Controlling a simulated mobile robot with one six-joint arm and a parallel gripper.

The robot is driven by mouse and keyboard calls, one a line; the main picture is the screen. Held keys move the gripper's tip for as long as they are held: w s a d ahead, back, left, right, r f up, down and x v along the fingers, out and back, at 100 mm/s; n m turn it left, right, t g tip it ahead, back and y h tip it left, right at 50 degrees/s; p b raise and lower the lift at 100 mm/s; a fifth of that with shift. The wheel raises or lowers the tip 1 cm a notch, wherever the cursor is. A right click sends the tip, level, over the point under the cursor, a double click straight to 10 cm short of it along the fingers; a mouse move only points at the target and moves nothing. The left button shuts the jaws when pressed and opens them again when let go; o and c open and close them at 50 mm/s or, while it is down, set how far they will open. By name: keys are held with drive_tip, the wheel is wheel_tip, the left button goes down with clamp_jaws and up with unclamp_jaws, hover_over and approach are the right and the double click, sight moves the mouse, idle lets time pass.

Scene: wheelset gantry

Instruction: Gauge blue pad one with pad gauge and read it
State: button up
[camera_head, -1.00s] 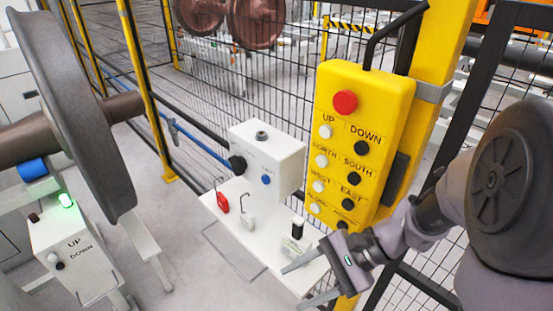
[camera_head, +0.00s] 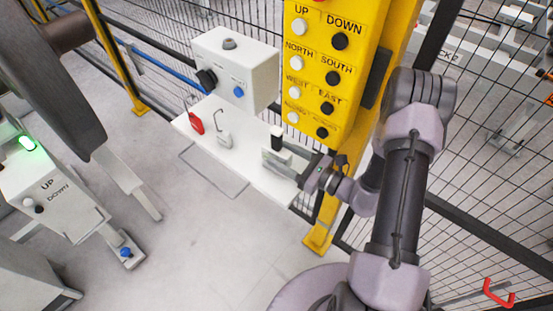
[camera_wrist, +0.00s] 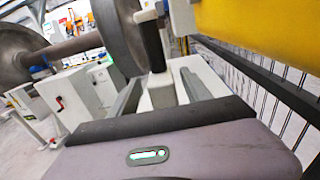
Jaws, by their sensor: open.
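A small white block with a black upright handle, which looks like the pad gauge (camera_head: 277,138), stands on the white shelf below the yellow pendant. My gripper (camera_head: 281,164) is open and low over the shelf at its right end. In the wrist view my two fingers lie either side of the white block with the black handle (camera_wrist: 160,88), with gaps between. A blue pad (camera_head: 125,252) sits on the white stand at lower left; I cannot tell which number it has. No reading on the gauge is legible.
The shelf (camera_head: 235,170) also holds a red padlock (camera_head: 195,123) and a white hooked piece (camera_head: 224,138). A white switch box (camera_head: 240,70) stands behind, and the yellow button pendant (camera_head: 330,75) hangs close above my gripper. A large wheel (camera_head: 50,90) is at left.

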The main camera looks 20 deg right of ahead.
sight(268, 147)
drive_tip(key=b+x, duration=0.2)
drive_tip(key=x, duration=0.3)
drive_tip(key=shift+w+a, duration=0.1)
drive_tip(key=shift+w, duration=0.2)
clamp_jaws()
